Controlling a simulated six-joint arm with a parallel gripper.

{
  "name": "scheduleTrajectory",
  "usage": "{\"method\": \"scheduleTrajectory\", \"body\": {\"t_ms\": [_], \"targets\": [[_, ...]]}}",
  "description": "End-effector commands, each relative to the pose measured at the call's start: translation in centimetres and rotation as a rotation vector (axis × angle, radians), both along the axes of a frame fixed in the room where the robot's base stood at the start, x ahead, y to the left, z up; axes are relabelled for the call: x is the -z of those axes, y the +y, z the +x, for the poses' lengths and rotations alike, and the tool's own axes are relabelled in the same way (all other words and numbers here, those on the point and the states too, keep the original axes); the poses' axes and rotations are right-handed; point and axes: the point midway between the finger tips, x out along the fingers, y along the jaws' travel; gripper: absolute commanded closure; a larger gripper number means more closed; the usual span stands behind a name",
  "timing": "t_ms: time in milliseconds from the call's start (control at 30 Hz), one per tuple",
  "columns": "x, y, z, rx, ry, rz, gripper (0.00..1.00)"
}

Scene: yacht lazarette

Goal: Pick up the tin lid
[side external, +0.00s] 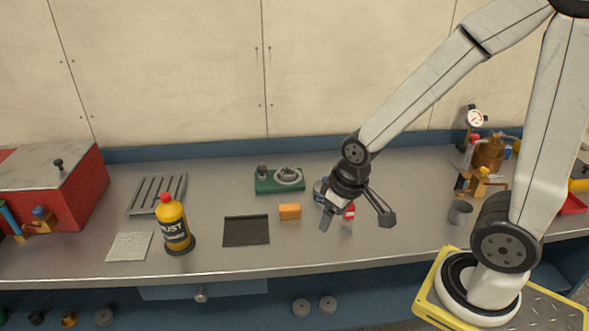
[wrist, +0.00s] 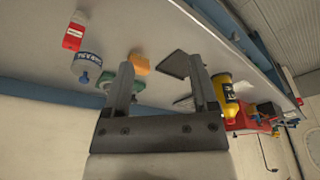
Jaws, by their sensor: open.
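A round tin (wrist: 88,59) with a white and blue label shows at the upper left of the wrist view. A small blue knob (wrist: 85,77) shows at its end; I cannot tell for sure whether this belongs to the tin lid. In the side view the tin (side external: 319,190) is mostly hidden behind my gripper. My gripper (side external: 357,220) is open and empty above the bench, its fingers apart. In the wrist view both fingers (wrist: 160,66) show with nothing between them, and the tin lies left of them.
A red and white bottle (side external: 349,213) stands close by my gripper. An orange block (side external: 290,212), dark mat (side external: 246,231), green fixture (side external: 279,181) and yellow bottle (side external: 174,224) lie to the left. A grey cup (side external: 460,212) stands right. The bench's front centre is clear.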

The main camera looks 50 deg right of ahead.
Motion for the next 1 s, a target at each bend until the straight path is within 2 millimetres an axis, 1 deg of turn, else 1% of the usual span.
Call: {"method": "scheduleTrajectory", "body": {"t_ms": [167, 267, 467, 600, 767, 867, 1000], "targets": [[0.4, -0.9, 0.4, 0.103, 0.043, 0.034, 0.25], [0.9, -1.8, 0.9, 0.221, 0.091, 0.077, 0.25], [2.3, -4.2, 2.3, 0.564, 0.227, 0.224, 0.25], [3.3, -6.2, 3.6, 0.824, 0.326, 0.364, 0.25], [4.3, -8.6, 5.3, 1.1, 0.428, 0.548, 0.25], [4.9, -10.4, 6.5, 1.26, 0.484, 0.678, 0.25], [5.6, -13.4, 8.0, 1.465, 0.551, 0.878, 0.25]]}}
